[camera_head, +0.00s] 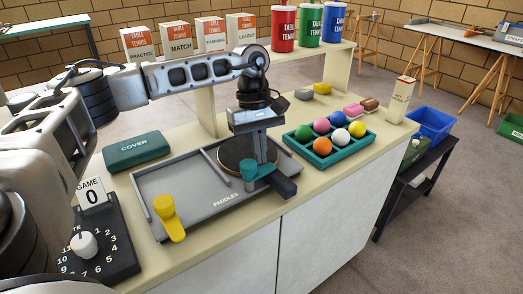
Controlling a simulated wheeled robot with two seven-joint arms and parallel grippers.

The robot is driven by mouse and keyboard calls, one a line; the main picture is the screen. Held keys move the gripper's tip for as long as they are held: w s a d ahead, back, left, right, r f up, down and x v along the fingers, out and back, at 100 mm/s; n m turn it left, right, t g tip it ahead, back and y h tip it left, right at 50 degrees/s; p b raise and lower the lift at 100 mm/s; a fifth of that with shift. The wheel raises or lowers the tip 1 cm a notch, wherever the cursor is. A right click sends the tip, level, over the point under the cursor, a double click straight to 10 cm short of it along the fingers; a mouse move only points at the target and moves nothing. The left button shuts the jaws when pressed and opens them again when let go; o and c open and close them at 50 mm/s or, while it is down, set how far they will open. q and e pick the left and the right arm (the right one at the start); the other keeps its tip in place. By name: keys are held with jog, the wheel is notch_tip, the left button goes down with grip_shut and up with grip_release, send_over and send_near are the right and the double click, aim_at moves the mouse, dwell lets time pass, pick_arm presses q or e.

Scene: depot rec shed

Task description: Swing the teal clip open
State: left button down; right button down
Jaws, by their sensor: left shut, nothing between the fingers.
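The teal clip (249,171) is at the front right of the grey tray marked PADDLES (190,205). It has an upright post and an arm that lies across the neck of a paddle (232,158). The paddle's round face is partly hidden behind my gripper, and its dark handle (284,187) points to the front right over the tray's edge. My left gripper (262,158) points down over the paddle, just behind the clip. Its fingers are shut and empty. I cannot tell whether they touch the clip. My right gripper is not in view.
A dial board (105,240) and a COVER case (136,150) lie left. A teal ball tray (322,153) sits close on the right. Boxes (180,40) and cans (309,23) stand on the shelf behind.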

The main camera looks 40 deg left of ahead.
pick_arm(q)
jog(key=shift+s+a, duration=0.2)
jog(key=shift+a, duration=0.5)
jog(key=shift+w+a, duration=0.1)
jog(key=shift+a, duration=0.25)
jog(key=a, duration=0.1)
jog(key=w+a, duration=0.1)
jog(key=shift+a, duration=0.3)
jog(key=shift+w+a+r, duration=0.2)
jog(key=shift+r, duration=0.2)
jog(key=shift+w+a+r, duration=0.2)
jog(key=shift+r, duration=0.15)
jog(key=s+v, duration=0.1)
jog(key=v, duration=0.7)
jog(key=shift+w+r, duration=0.2)
jog(key=shift+r, duration=0.05)
